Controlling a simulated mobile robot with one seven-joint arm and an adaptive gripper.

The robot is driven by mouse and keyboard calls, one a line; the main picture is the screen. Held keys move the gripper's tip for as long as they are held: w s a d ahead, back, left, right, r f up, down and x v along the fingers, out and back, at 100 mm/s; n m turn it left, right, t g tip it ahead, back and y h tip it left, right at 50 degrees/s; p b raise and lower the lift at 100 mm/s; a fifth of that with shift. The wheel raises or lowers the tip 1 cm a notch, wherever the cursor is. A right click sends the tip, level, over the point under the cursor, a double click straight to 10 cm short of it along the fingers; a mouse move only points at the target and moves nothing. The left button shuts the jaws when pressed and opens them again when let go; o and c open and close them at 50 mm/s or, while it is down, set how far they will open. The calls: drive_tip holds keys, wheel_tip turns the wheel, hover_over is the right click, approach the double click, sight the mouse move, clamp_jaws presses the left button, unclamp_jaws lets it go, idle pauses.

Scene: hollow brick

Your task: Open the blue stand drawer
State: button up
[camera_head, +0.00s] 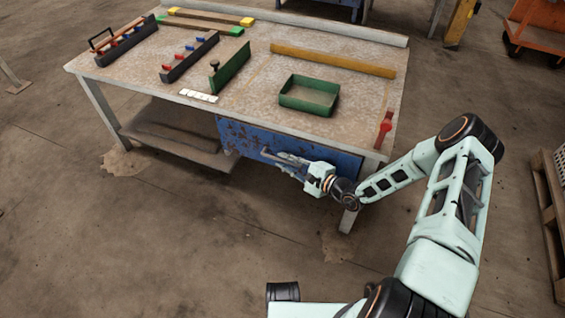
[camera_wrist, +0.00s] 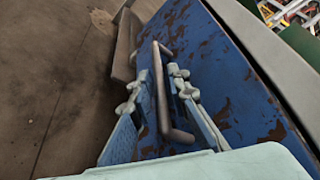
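The blue stand drawer (camera_head: 338,160) is a worn, rust-spotted blue front under the worktable's top; no open gap shows above it. It fills much of the wrist view (camera_wrist: 225,75). Its dark bar handle (camera_wrist: 161,90) stands out from the front. My gripper (camera_head: 279,158) is at the drawer front. In the wrist view its two fingers (camera_wrist: 156,90) are apart, one on each side of the handle bar. I see gaps beside the bar, so the fingers do not look closed on it.
The worktable (camera_head: 245,75) carries a green tray (camera_head: 290,101), a red tool (camera_head: 384,128) and several racks. A lower shelf (camera_head: 175,145) is left of the drawer. The floor in front of the table is clear. A pallet (camera_head: 550,205) stands at the right edge.

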drive_tip(key=shift+w+a+f, duration=0.15)
drive_tip(key=shift+w+a, duration=0.2)
drive_tip(key=shift+a, duration=0.1)
clamp_jaws()
drive_tip(key=shift+s, duration=0.2)
